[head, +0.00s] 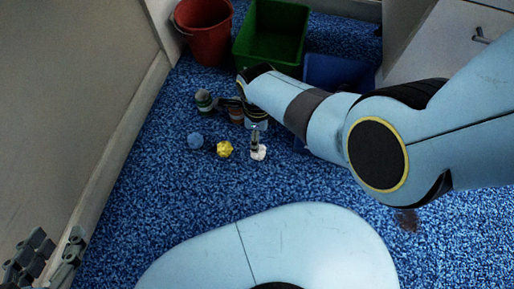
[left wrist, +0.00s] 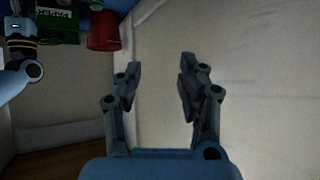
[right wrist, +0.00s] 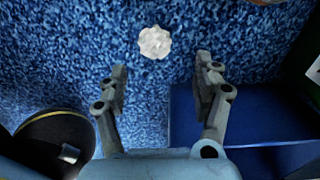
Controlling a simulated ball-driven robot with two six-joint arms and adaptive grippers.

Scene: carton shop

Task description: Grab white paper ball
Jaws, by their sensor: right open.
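The white paper ball (head: 258,153) lies on the blue carpet, right of a yellow ball. In the right wrist view the white paper ball (right wrist: 154,42) sits just beyond the fingertips, roughly between their lines. My right gripper (right wrist: 161,66) is open and empty, apart from the ball. In the head view my right gripper (head: 254,137) hangs down over the ball, and its fingers partly overlap it. My left gripper (left wrist: 160,65) is open and empty, facing the pale wall. It also shows at the lower left of the head view (head: 48,257).
A yellow ball (head: 224,149) and a blue ball (head: 195,141) lie to the left. A can (head: 204,100) stands behind them. A red bucket (head: 205,32), a green bin (head: 270,35) and a blue bin (head: 340,70) stand at the back.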

